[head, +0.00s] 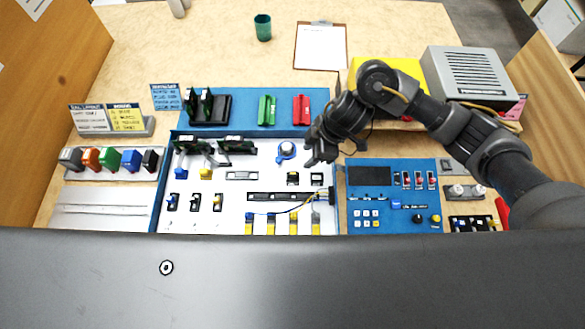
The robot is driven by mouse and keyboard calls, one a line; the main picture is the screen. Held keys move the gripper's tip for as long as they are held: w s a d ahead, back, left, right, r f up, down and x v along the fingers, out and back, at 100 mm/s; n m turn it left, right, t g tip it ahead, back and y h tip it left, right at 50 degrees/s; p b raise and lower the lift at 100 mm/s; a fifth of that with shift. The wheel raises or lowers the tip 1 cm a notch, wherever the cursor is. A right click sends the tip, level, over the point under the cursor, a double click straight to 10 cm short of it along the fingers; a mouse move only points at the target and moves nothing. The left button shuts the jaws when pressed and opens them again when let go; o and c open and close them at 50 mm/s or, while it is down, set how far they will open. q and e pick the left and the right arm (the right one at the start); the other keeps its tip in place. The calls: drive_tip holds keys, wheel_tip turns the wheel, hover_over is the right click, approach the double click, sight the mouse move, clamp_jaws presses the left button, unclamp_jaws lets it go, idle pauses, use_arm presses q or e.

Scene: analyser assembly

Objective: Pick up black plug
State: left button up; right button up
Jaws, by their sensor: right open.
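Several small black pieces could be the black plug, and I cannot tell which from this view. One black block (151,160) stands at the right end of a row of coloured blocks on the left. My right gripper (314,160) is over the right side of the white panel, just above these two parts in the picture. It is open, and I see nothing held in it. My left gripper is not in view.
The blue-edged white panel (235,206) carries connectors, a long black strip and a thin wire. Behind it are a green holder (267,110) and a red holder (302,110). A blue control panel (385,215) is at right.

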hover_over(293, 173)
drive_tip(key=d, duration=0.3)
drive_tip(key=shift+w+a+f, duration=0.1)
drive_tip(key=shift+w+f, duration=0.1)
drive_tip(key=shift+f, duration=1.1)
drive_tip(key=shift+w+a+f, duration=0.1)
drive_tip(key=shift+w+f, duration=0.05)
drive_tip(key=shift+f, duration=1.15)
drive_tip(key=shift+s+a+f, duration=0.1)
drive_tip(key=shift+s+f, duration=0.1)
drive_tip(key=shift+f, duration=0.15)
drive_tip(key=shift+s+p+x, duration=0.2)
drive_tip(key=shift+p+x, duration=0.15)
drive_tip(key=shift+x, duration=1.85)
drive_tip(key=shift+a, duration=0.1)
clamp_jaws()
